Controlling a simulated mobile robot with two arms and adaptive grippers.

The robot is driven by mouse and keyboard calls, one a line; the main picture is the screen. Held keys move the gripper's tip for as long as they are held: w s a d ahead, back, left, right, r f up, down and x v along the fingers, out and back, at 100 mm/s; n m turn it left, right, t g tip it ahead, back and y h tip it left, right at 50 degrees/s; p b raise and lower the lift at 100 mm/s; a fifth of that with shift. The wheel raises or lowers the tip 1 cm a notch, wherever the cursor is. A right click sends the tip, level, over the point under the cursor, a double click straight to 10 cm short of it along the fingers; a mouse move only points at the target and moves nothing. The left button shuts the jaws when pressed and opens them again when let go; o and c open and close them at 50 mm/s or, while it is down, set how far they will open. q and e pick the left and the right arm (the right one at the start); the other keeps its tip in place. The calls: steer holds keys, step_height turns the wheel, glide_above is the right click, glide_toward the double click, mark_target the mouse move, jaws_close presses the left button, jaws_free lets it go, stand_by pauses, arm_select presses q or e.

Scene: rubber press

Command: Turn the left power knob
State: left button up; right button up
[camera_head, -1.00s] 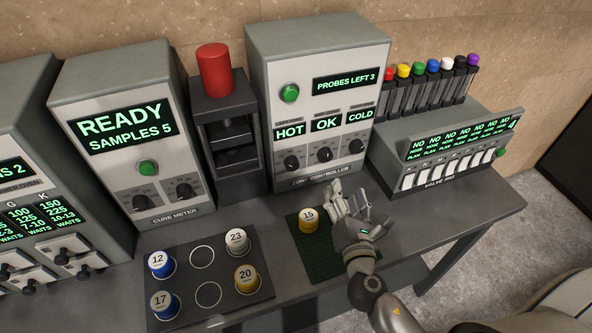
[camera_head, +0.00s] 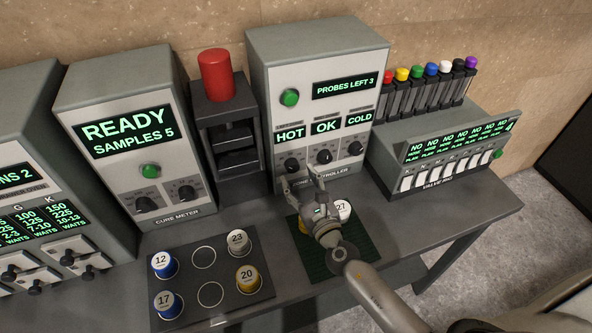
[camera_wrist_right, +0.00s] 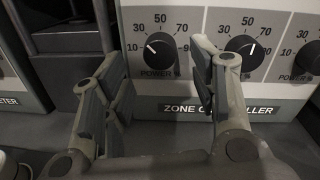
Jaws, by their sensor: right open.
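The zone controller (camera_head: 325,95) is a grey box with three black power knobs. Its left knob (camera_head: 292,166) sits below the HOT display and also shows in the right wrist view (camera_wrist_right: 160,50), its white mark toward the upper left. The middle knob (camera_wrist_right: 244,52) is to its right. My right gripper (camera_head: 303,182) is open and empty in front of the panel's lower left. In the right wrist view its fingers (camera_wrist_right: 162,75) are spread, with the left knob appearing between them; I cannot see contact. The right finger overlaps the panel between the knobs. My left gripper is not in view.
A green mat (camera_head: 362,243) under my right wrist holds a white cylinder (camera_head: 341,210) marked 27 and a partly hidden yellow one. A dark tray (camera_head: 185,250) with several numbered cylinders lies to the left. The press (camera_head: 217,75) with its red top stands left of the controller.

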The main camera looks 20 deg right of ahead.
mark_target(294, 170)
steer(key=shift+w+a, duration=0.15)
steer(key=shift+w, duration=1.45)
steer(key=shift+c, duration=0.3)
steer(key=c, duration=1)
